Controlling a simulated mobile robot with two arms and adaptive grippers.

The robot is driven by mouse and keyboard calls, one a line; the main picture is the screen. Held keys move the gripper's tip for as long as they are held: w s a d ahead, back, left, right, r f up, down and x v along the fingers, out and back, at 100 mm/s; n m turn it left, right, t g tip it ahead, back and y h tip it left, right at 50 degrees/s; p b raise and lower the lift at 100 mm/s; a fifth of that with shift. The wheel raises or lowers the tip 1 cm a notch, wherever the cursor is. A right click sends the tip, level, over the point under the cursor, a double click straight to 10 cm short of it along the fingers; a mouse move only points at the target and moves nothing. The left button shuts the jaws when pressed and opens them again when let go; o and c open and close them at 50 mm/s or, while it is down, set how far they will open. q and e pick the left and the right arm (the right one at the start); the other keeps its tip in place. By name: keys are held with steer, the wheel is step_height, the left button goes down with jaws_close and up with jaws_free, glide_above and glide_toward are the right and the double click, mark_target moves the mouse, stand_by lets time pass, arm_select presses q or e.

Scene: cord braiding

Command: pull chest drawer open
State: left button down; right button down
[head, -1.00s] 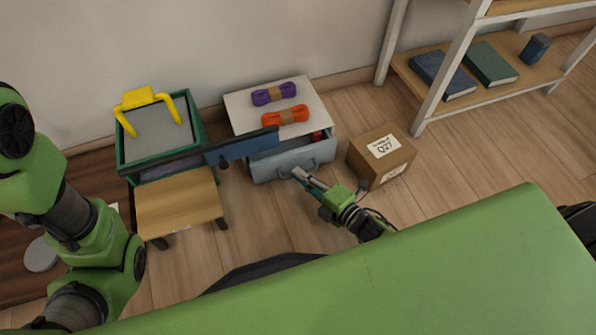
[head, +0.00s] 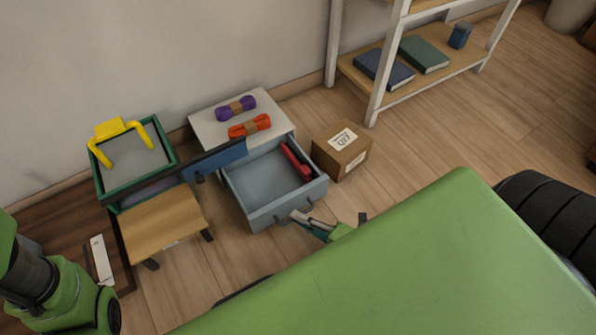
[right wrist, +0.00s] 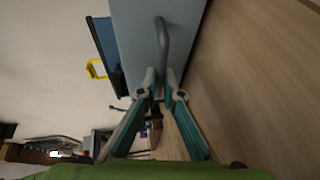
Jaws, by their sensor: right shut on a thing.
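The low chest (head: 208,128) has a pale top and stands against the wall. Its blue-grey drawer (head: 262,182) is pulled well out, and a red object (head: 296,160) lies inside at the right. My right gripper (head: 298,214) is at the drawer's front. In the right wrist view my right gripper (right wrist: 161,88) is shut on the grey drawer handle (right wrist: 162,45), which runs up from between the fingertips along the drawer front (right wrist: 138,40). My left arm shows at lower left, but its gripper is out of view.
A purple cord bundle (head: 236,108) and an orange one (head: 250,126) lie on the chest top. A cardboard box (head: 342,150) stands close to the drawer's right. A wooden stool (head: 160,222) and a green-rimmed bin (head: 98,180) stand left. A shelf (head: 420,82) stands at the back.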

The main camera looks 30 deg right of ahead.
steer(key=c, duration=2.2)
jaws_free()
steer(key=v, duration=1.2)
steer(key=shift+r, duration=0.1)
